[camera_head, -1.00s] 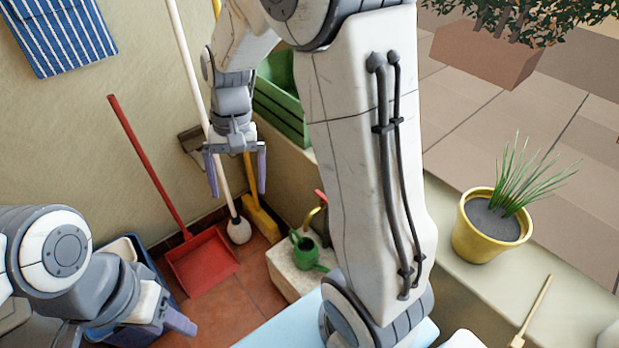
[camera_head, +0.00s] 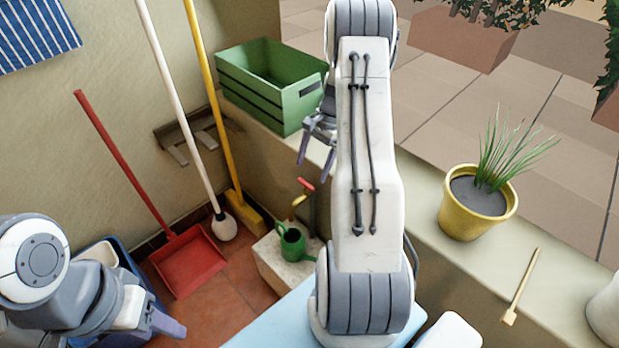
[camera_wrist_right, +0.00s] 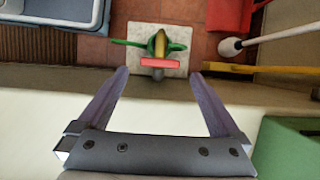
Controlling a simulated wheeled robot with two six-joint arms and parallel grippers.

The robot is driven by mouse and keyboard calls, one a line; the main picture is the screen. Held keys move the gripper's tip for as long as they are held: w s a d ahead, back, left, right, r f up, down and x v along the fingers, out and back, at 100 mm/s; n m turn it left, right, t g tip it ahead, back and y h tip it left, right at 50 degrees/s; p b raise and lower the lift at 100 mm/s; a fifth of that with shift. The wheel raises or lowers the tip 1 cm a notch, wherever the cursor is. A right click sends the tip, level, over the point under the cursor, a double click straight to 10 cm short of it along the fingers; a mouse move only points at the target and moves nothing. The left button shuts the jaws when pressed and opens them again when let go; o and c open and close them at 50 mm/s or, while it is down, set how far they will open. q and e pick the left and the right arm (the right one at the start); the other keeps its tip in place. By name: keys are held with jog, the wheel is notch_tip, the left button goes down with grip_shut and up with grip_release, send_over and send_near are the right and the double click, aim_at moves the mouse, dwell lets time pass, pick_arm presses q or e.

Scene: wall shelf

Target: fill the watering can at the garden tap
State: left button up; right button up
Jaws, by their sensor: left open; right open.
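The green watering can (camera_head: 293,243) stands on a pale stone block (camera_head: 272,262) in the corner by the low wall. The brass garden tap (camera_head: 299,200) with its red handle (camera_head: 305,185) is just above the can. In the right wrist view the red handle (camera_wrist_right: 160,62) and tap (camera_wrist_right: 159,44) lie over the green can (camera_wrist_right: 130,42), hiding its middle. My right gripper (camera_head: 314,171) is open and empty, above the low wall, higher than the tap and apart from it. My left gripper (camera_head: 165,325) is at the lower left, open, its fingers partly overlapping in view.
A green crate (camera_head: 268,85) and a yellow plant pot (camera_head: 478,205) stand on the low wall. A red dustpan (camera_head: 188,262), a white mop (camera_head: 223,225) and a yellow broom (camera_head: 243,212) lean in the corner. A blue bin (camera_head: 128,262) is at lower left.

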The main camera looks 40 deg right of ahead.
aim_at(306, 183)
jog(key=shift+b+x, duration=0.3)
jog(key=shift+x, duration=1.65)
